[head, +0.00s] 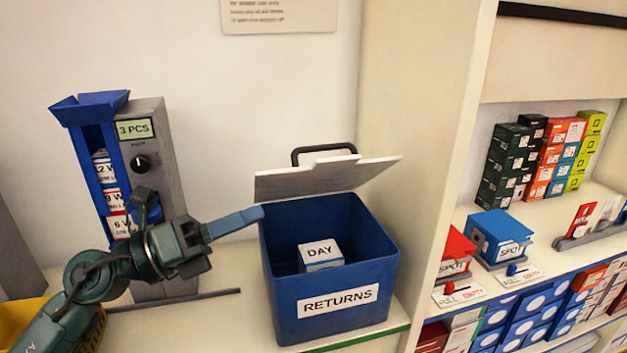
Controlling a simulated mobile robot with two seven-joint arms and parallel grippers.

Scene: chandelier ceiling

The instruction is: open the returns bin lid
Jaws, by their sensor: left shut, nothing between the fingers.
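The blue returns bin (290,283) stands on the counter with a "RETURNS" label on its front. Its pale grey lid (325,177) with a black handle (323,152) is raised and tilted at the back, so the bin's inside shows. A white and blue box marked "DAY" (320,256) lies inside the bin. My left gripper (258,215) is shut and empty, with its blue fingertips at the bin's upper left rim, just below the lid's left end. I cannot tell whether they touch the bin or lid. My right gripper is not in view.
A grey and blue dispenser (150,190) stands behind my left arm, holding several boxes. A yellow container (22,322) is at the lower left. A cream upright panel (425,130) borders the bin on the right. Beyond it, shelves hold several coloured boxes (507,160).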

